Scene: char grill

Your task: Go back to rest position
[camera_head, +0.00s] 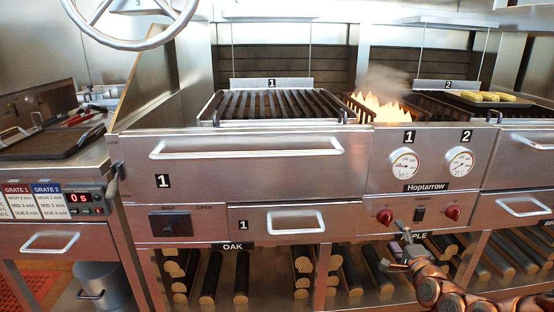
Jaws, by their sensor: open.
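My gripper (399,247) is at the lower right of the head view, in front of the log shelf below the grill's control panel. Its fingers are apart and I see nothing between them. My bronze arm comes in from the bottom right corner. The gripper looks apart from the red knobs and the panel above it, though its exact distance from the grill front is hard to tell.
Grate 1 (275,104) is empty. Flames (378,108) and smoke rise between the grates. A handwheel (133,42) hangs upper left. A metal bucket (103,287) stands lower left.

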